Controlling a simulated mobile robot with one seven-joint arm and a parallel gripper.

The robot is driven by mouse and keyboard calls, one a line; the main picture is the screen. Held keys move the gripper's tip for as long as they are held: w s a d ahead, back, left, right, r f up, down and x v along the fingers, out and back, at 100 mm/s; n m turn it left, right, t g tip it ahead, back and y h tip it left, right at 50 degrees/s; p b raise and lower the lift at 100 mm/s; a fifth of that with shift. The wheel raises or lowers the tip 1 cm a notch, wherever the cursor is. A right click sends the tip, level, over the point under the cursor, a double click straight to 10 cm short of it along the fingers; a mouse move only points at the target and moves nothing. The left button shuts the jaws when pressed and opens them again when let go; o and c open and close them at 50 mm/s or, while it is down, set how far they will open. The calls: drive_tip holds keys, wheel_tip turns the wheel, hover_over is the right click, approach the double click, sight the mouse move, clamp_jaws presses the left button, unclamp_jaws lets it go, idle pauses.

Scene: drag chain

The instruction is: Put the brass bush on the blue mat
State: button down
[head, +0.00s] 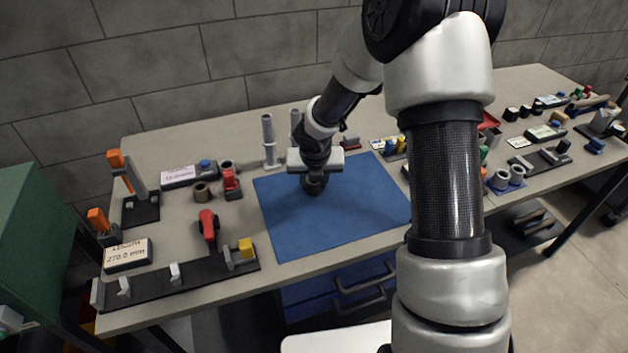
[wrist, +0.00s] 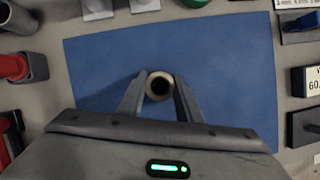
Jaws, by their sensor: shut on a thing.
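The blue mat (head: 345,212) lies flat on the workbench and fills the middle of the wrist view (wrist: 235,85). My gripper (head: 314,182) points down over the mat's back part. Its two fingers are shut on a ring-shaped bush with a tan, brassy rim and a dark hole, which I take to be the brass bush (wrist: 159,86). In the head view the bush is small and dark under the gripper. It stands upright between the fingertips, within the mat's outline. I cannot tell whether its base touches the mat.
Left of the mat are a brownish ring (head: 201,192), a red clamp-like piece (head: 231,183) and a long dark fixture (head: 180,275). Grey posts (head: 268,140) stand behind it. Blocks and labelled plates crowd the right. The mat's front part is clear.

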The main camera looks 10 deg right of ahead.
idle(0.4)
drive_tip(key=c, duration=1.2)
unclamp_jaws()
drive_tip(key=p+v, duration=0.6)
drive_tip(key=v, duration=1.1)
drive_tip(key=shift+s+r, duration=0.1)
drive_tip(key=shift+r, duration=0.1)
